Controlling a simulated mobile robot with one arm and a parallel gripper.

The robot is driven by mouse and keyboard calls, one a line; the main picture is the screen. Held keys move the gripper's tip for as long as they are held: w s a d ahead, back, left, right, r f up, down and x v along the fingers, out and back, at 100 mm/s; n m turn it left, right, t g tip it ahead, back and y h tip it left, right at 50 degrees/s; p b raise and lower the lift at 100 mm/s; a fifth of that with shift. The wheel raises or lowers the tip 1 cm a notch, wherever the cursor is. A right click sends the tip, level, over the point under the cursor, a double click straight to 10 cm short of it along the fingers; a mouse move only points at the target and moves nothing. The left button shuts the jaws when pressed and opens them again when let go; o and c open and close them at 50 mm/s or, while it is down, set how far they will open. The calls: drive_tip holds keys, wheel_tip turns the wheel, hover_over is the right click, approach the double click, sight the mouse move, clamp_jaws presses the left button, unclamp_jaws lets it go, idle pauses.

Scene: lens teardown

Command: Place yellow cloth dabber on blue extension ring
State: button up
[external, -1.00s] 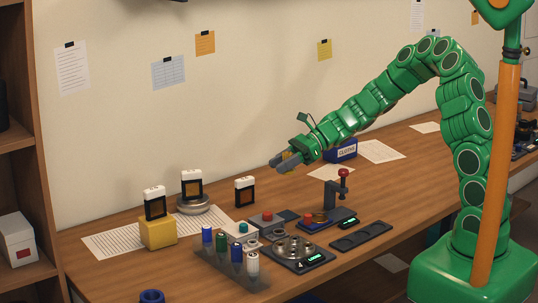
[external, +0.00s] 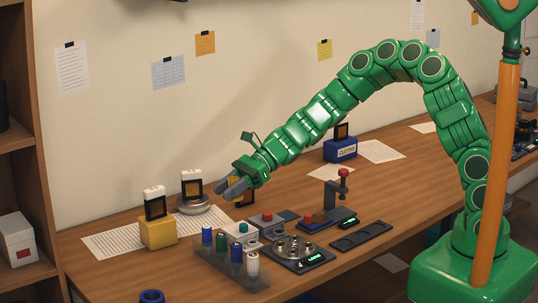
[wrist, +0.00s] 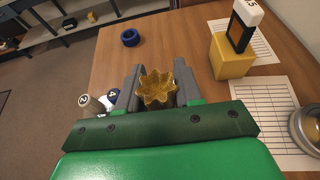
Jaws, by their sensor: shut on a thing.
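My gripper (external: 228,190) is shut on the yellow cloth dabber, a scalloped golden-yellow piece (wrist: 157,88) between the two grey fingers in the wrist view. In the external view the gripper hangs over the middle of the bench, and the dabber is mostly hidden by the fingers. The blue extension ring (external: 151,297) lies on the bench at the front left, cut by the bottom edge of the external view. The ring also shows whole in the wrist view (wrist: 130,37), beyond the fingertips and apart from them, with nothing visible on it.
A yellow block (external: 158,234) carries a white-topped dark frame. A metal dish (external: 193,205) holds another frame. A grey rack (external: 232,265) with several coloured cylinders stands right of the ring. A blue cloths box (external: 341,150) is further back. Bare wood surrounds the ring.

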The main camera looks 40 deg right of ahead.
drive_tip(key=s+a+n+g, duration=0.2)
drive_tip(key=s+a+g, duration=0.1)
drive_tip(key=s+a, duration=1.6)
hover_over(145, 298)
drive_tip(key=s+d, duration=0.1)
drive_tip(key=d, duration=0.1)
wheel_tip(145, 298, down, 7)
drive_tip(key=shift+s+a+f, duration=0.1)
drive_tip(key=shift+a, duration=0.05)
drive_tip(key=shift+w+a+f, duration=0.25)
drive_tip(key=shift+a+f, duration=0.2)
drive_tip(key=shift+f, duration=0.1)
drive_tip(key=shift+w+a+f, duration=0.25)
drive_tip(key=shift+a+f, duration=0.15)
drive_tip(key=shift+f, duration=1.65)
drive_tip(key=shift+f, duration=0.1)
drive_tip(key=o, duration=1)
